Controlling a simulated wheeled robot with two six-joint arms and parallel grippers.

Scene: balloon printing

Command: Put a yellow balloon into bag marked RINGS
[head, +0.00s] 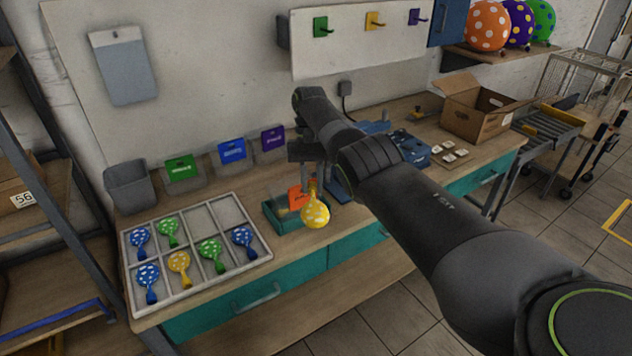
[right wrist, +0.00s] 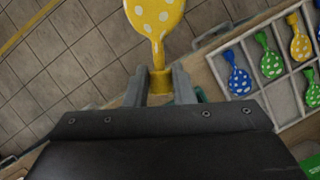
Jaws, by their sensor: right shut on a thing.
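My right gripper (head: 311,182) is shut on the neck of a yellow balloon with white dots (head: 315,215). The balloon hangs just in front of the teal box (head: 272,216) at the bench's front edge. In the right wrist view, the fingers (right wrist: 159,88) pinch the neck of the yellow balloon (right wrist: 156,14). Green (head: 182,169), blue (head: 232,151) and purple (head: 273,140) labelled bags stand along the back. An orange card or bag (head: 298,197) stands at the teal box, partly hidden. The lettering is too small to read. My left gripper is out of view.
A divided tray (head: 205,284) holds several blue, green and yellow balloons; some compartments are bare. A grey bin (head: 128,187) stands behind it. A cardboard box (head: 478,112) and blue equipment (head: 410,150) stand to the right. Shelving (head: 45,200) is at far left.

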